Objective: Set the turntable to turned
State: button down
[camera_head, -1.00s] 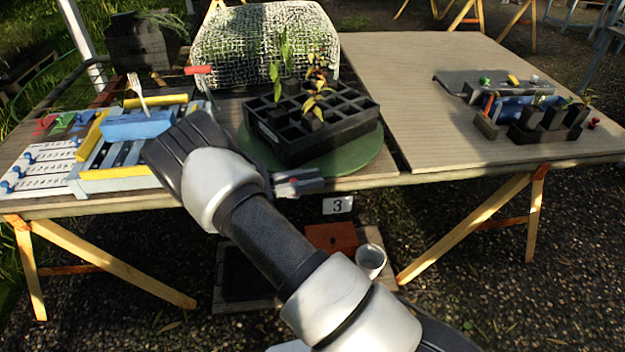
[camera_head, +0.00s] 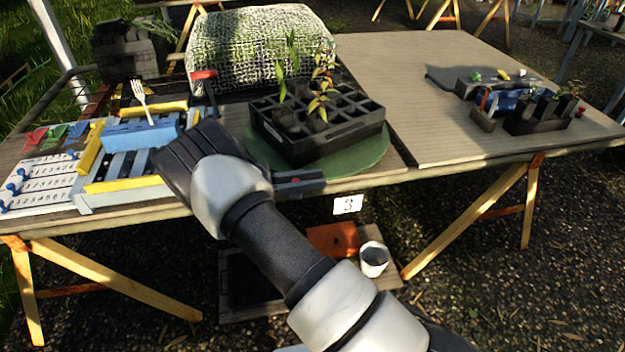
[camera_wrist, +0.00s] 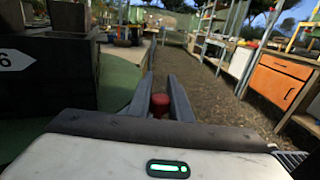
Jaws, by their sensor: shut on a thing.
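The turntable (camera_head: 378,152) is a green disc at the front edge of the table, bearing a black multi-cell tray (camera_head: 345,140) with seedlings. In the wrist view the green disc (camera_wrist: 120,80) and a dark tray side with a white arrow-shaped tag reading 6 (camera_wrist: 15,60) are at the left. My gripper (camera_head: 302,183) is low at the disc's front left rim. In the wrist view its fingers (camera_wrist: 161,88) are closed around a small red knob (camera_wrist: 160,105). The knob's join to the disc is hidden.
A blue, grey and yellow frame (camera_head: 140,132) with a white fork stands left of my arm. A red-topped lever (camera_head: 204,75) is behind my wrist. A netted mound (camera_head: 260,45) is at the back. Below are an orange block (camera_head: 333,238) and a white cup (camera_head: 374,260). The right tabletop is mostly clear.

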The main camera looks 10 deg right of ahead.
dwell(0.4)
jog(key=c, duration=1.6)
grip_release()
jog(key=shift+c, duration=0.2)
jog(key=a, duration=1.7)
jog(key=shift+w+a, duration=0.15)
jog(key=shift+a, duration=0.1)
